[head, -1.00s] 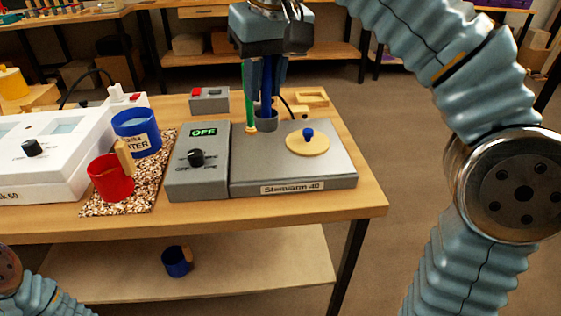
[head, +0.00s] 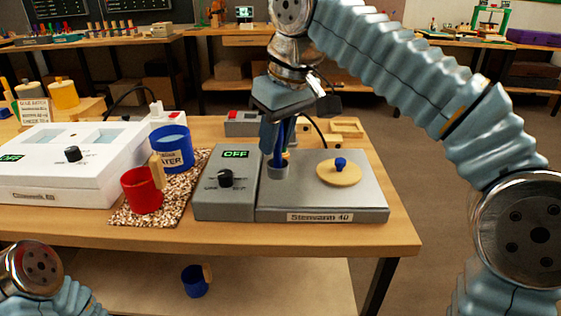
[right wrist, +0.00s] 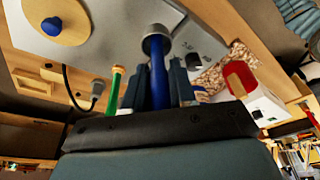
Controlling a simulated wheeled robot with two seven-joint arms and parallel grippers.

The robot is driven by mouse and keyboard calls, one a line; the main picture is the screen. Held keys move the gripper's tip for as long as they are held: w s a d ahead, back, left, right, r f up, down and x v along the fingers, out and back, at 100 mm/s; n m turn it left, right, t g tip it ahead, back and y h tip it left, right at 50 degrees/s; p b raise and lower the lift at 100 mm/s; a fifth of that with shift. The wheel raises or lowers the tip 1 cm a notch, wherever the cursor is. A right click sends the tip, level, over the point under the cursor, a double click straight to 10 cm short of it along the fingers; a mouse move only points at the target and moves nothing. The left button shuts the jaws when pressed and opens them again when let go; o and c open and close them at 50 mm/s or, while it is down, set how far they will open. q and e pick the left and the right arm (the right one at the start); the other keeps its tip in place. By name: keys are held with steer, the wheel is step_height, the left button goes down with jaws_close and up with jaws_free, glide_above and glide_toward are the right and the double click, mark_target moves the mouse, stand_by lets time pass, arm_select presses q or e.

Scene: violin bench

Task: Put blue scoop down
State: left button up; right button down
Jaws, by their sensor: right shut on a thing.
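My right gripper (head: 275,128) is shut on the blue scoop (head: 279,149). It hangs upright over the left part of the grey hotplate unit. A grey cup (head: 278,173) is at the scoop's lower end; I cannot tell whether it touches the surface. In the right wrist view the scoop's blue handle (right wrist: 158,85) runs between the dark fingers to the grey cup (right wrist: 155,42). A green rod (right wrist: 114,92) with a yellowish end shows beside the fingers there; in the head view it is mostly hidden. My left gripper is out of view.
The grey unit (head: 372,207) carries a wooden disc with a blue knob (head: 340,172); its display reads OFF. To the left are a red mug (head: 142,192) and a blue pot (head: 171,150) on a speckled mat (head: 180,203). A wooden holder (head: 346,129) stands behind.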

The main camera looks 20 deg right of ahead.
mark_target(281, 156)
steer(key=shift+w+d+f, duration=0.15)
steer(key=shift+d+f, duration=0.1)
steer(key=shift+f, duration=0.05)
steer(key=f, duration=0.1)
steer(key=f+b, duration=0.1)
steer(key=f, duration=0.1)
steer(key=shift+w+d+f, duration=0.25)
steer(key=shift+w+d, duration=0.05)
steer(key=shift+d, duration=0.05)
steer(key=shift+f, duration=0.25)
steer(key=shift+f, duration=0.1)
steer(key=c, duration=0.9)
jaws_free()
